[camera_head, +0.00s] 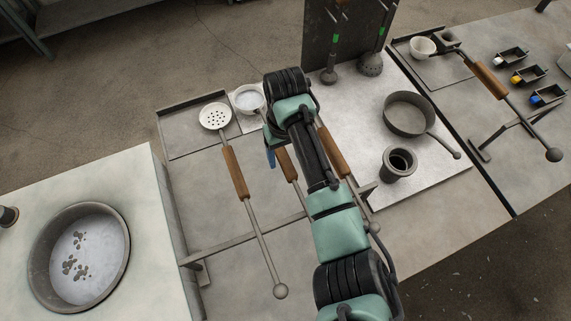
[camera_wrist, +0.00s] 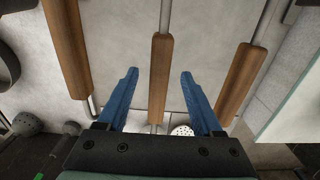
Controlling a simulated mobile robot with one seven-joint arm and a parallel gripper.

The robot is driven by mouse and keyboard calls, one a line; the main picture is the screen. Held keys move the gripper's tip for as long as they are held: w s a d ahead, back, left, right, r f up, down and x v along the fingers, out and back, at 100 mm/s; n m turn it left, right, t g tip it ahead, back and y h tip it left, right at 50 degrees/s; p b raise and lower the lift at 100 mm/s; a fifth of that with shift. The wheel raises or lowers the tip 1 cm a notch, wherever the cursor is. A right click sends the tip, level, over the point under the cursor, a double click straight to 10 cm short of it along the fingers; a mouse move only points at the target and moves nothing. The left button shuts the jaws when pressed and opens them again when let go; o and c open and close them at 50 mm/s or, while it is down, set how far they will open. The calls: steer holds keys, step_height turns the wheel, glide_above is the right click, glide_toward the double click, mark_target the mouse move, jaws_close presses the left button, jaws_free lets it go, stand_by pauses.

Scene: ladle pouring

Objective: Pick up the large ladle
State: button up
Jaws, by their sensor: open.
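Three long-handled tools with brown wooden grips lie side by side on the rack. The left one is a perforated skimmer (camera_head: 215,116); its grip is at the right of the wrist view (camera_wrist: 243,85). The middle ladle's grip (camera_head: 287,164) also shows in the wrist view (camera_wrist: 160,75). The right ladle's grip (camera_head: 333,152) is at the left of the wrist view (camera_wrist: 66,45); my arm hides its head. I cannot tell which is the large ladle. My gripper (camera_wrist: 160,73) is open, blue fingers on either side of the middle grip, with gaps on both sides.
A round pan (camera_head: 79,258) with dark bits stands at the left. A frying pan (camera_head: 408,114) and a dark pot (camera_head: 398,163) stand on the light board at the right. Another ladle (camera_head: 488,81) lies on the far right table. A crossbar (camera_head: 245,240) runs under the handles.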

steer(key=shift+f, duration=1.2)
jaws_close()
steer(key=shift+r, duration=0.1)
steer(key=shift+w+r, duration=0.15)
steer(key=shift+w, duration=0.1)
